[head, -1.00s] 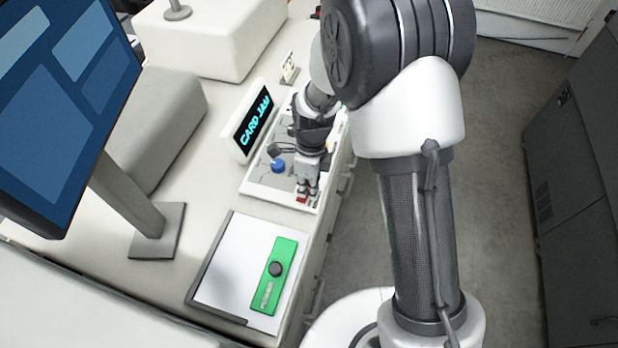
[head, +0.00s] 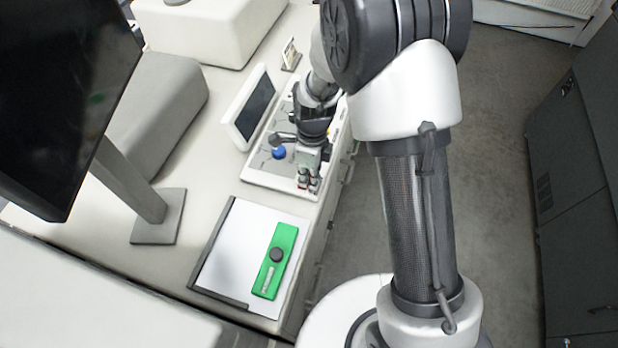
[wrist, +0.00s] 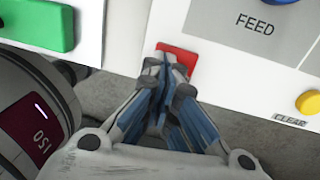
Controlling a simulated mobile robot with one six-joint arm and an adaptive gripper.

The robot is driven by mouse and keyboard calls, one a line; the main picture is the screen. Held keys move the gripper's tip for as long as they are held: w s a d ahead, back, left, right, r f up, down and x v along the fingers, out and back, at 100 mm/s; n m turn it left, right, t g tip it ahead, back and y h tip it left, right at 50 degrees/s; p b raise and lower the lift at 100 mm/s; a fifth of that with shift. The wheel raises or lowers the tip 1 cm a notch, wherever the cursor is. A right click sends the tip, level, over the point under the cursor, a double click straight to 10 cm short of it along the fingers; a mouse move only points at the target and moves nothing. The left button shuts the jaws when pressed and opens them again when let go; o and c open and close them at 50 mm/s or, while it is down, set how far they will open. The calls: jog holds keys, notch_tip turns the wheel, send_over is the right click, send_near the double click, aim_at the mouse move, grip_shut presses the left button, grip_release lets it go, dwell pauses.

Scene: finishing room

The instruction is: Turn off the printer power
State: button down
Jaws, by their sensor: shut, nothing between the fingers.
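The printer panel (head: 262,176) is a white tray-like face at the front of the counter. Its tilted display (head: 257,104) is dark. In the wrist view the red power switch (wrist: 190,58) sits at the panel's near corner, partly hidden by my fingers. My gripper (wrist: 172,62) is shut with nothing in it, its fingertips at or just over the red switch; contact cannot be told. In the head view my gripper (head: 308,184) points down at the panel's near end, and the switch is mostly hidden there.
A blue FEED button (head: 279,152) and a yellow CLEAR button (wrist: 308,103) are on the panel. A clipboard-like tray (head: 222,255) with a green bar (head: 273,272) lies nearer. A dark monitor (head: 60,90) stands left.

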jog(key=shift+w+d, duration=0.3)
jog(key=shift+w, duration=0.4)
jog(key=shift+s, duration=0.1)
notch_tip(320, 180, up, 12)
jog(key=w, duration=0.1)
jog(key=shift+w+d, duration=0.2)
jog(key=shift+d, duration=0.05)
jog(key=shift+r, duration=0.1)
jog(key=shift+s+a+r+b, duration=0.1)
jog(key=shift+s+r+b, duration=0.2)
jog(key=shift+r, duration=0.3)
jog(key=shift+s+a+r+b, duration=0.1)
jog(key=shift+s+r+b, duration=0.1)
jog(key=shift+r+b, duration=0.3)
